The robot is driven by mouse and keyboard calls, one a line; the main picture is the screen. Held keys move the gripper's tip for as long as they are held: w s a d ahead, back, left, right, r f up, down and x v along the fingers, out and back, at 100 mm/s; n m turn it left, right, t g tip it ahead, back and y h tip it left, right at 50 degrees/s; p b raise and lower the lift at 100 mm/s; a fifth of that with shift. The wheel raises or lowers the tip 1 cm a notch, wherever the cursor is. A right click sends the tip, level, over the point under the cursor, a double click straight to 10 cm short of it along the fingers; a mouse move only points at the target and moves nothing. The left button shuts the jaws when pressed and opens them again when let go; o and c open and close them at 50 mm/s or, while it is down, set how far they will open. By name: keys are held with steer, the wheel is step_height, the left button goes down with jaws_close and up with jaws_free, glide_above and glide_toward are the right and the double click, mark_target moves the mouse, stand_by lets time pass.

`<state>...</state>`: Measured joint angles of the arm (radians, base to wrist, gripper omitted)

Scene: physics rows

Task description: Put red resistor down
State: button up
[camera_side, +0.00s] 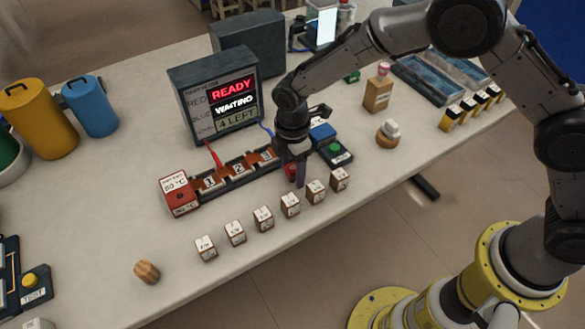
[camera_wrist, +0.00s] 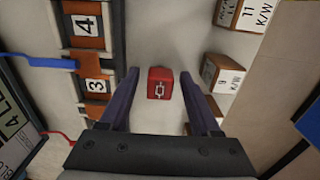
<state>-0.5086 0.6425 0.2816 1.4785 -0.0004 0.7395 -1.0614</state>
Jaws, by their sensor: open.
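The red resistor (camera_wrist: 160,83) is a small red block with a white symbol on top. In the wrist view it sits on the pale table between the two fingers of my gripper (camera_wrist: 160,82), with a gap on each side. In the side view my gripper (camera_side: 296,178) points down at the table, and the red resistor (camera_side: 290,170) shows partly behind the fingers. My gripper is open.
A numbered strip (camera_side: 239,169) with orange slots runs behind my gripper. Several white-topped blocks (camera_side: 263,218) stand in a row in front. A screen box (camera_side: 215,95) reads READY, WAITING, 4 LEFT. A green-button box (camera_side: 335,152) stands close right.

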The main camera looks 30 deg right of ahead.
mark_target(293, 167)
step_height(293, 167, up, 12)
stand_by(0.5)
steer(key=shift+d+r, duration=0.1)
steer(key=shift+r, duration=0.1)
steer(key=s+d+r+m+t, duration=0.2)
steer(key=s+d+r+m, duration=0.65)
steer(key=d+r, duration=0.5)
steer(key=s+d+m+t, duration=0.1)
steer(key=s+d+m, duration=0.3)
steer(key=s, duration=0.5)
steer(key=s+d+m+t, duration=0.2)
steer(key=s+d+m, duration=0.3)
steer(key=s, duration=0.4)
steer(key=shift+d+f+t, duration=0.3)
steer(key=shift+d+f, duration=0.1)
steer(key=shift+d, duration=0.25)
